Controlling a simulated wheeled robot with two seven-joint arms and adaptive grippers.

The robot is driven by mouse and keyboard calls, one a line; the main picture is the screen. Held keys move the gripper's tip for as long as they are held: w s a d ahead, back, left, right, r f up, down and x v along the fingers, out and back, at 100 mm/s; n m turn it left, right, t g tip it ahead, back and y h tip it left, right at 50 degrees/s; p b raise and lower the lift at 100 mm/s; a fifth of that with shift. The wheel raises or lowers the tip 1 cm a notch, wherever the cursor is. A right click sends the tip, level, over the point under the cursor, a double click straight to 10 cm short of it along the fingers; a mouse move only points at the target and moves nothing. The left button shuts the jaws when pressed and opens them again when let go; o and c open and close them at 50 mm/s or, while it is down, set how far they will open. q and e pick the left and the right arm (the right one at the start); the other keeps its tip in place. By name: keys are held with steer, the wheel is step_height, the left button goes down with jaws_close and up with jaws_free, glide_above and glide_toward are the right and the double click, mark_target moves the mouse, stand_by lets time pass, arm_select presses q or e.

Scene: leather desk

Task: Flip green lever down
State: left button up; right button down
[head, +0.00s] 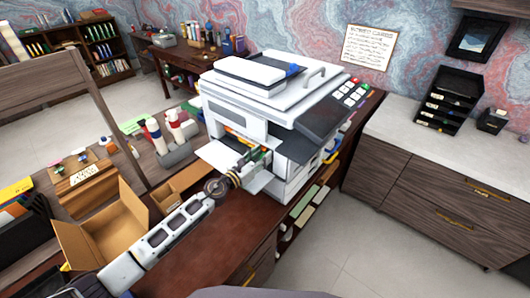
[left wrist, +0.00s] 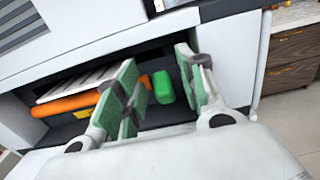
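A white printer (head: 240,108) stands on the dark desk, with its front opening exposed. In the left wrist view, the green lever (left wrist: 163,88) shows inside the dark opening, between the fingers in the picture. An orange roller-like part (left wrist: 66,104) lies to its left. My left gripper (head: 254,160) is at the printer's opening. The left wrist view shows its two green-padded fingers (left wrist: 158,85) spread apart, with nothing clearly gripped. I cannot tell whether a finger touches the lever. In the head view the lever is not clearly distinguishable from the green pads. My right gripper is not in view.
An open cardboard box (head: 100,235) stands left of my left arm. A grey caddy with bottles (head: 175,150) is behind it. A wooden cabinet with a pale countertop (head: 430,130) stands at right, across clear floor. The desk just in front of the printer is mostly bare.

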arm_select(q)
steer(key=shift+x, duration=1.2)
steer(key=shift+c, duration=0.5)
jaws_close()
